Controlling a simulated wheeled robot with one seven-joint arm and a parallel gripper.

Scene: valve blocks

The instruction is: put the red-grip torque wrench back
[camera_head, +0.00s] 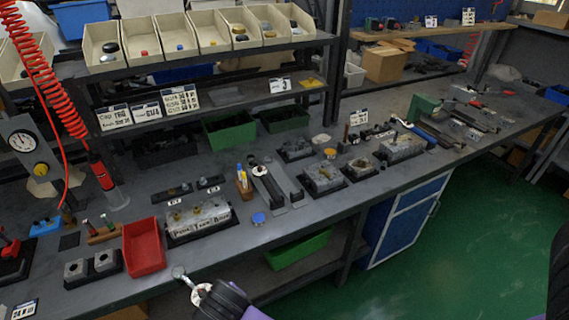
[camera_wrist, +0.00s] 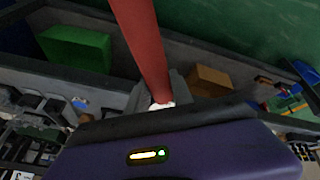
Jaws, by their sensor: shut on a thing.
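My gripper (camera_head: 205,293) is at the bottom of the head view, just off the bench's front edge, and is shut. In the wrist view, the red grip (camera_wrist: 143,40) of the torque wrench runs from between my gripper's dark fingers (camera_wrist: 162,103) up to the top edge. In the head view, a small metal end with a ring (camera_head: 181,275) sticks out past my gripper towards the bench; it looks like part of the wrench. The red grip is not clear there, and the rest of the wrench is hidden by my gripper or out of frame.
On the bench nearby are a red bin (camera_head: 143,247), a grey valve block (camera_head: 198,222), a blue round cap (camera_head: 258,218) and a long grey holder (camera_head: 291,187). Shelves with cream bins (camera_head: 145,40) stand behind. A green bin (camera_head: 297,249) sits below the bench. The green floor in front is clear.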

